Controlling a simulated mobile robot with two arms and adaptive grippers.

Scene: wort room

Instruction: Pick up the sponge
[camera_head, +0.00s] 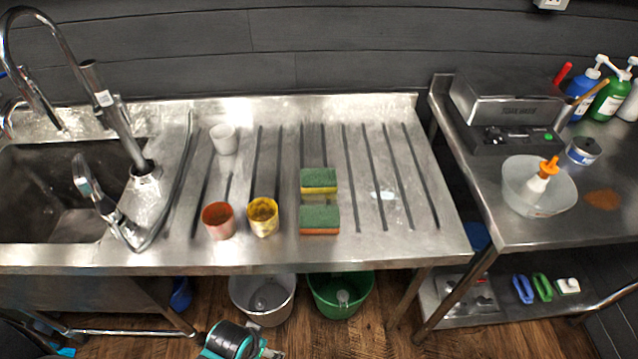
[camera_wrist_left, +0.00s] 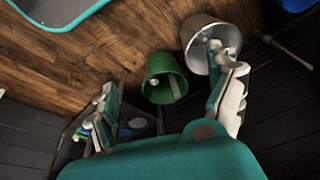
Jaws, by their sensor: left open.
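Two sponges lie on the steel draining board (camera_head: 400,250), one behind the other. The rear sponge (camera_head: 318,179) has a green top and a yellow lower layer. The front sponge (camera_head: 319,218) has a green top and an orange lower layer. My left gripper is open and empty in the left wrist view (camera_wrist_left: 162,80), with floor and buckets beyond its fingers and no sponge in that view. In the head view only a teal and black part of my arm shows at the bottom edge, below the board's front edge. My right gripper is not in view.
A white cup (camera_head: 223,139), an orange cup (camera_head: 218,220) and a yellow cup (camera_head: 263,216) stand left of the sponges. A sink (camera_head: 50,190) with a tap is at far left. Grey (camera_head: 262,297) and green (camera_head: 340,292) buckets stand below. A cluttered side table (camera_head: 480,235) is at right.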

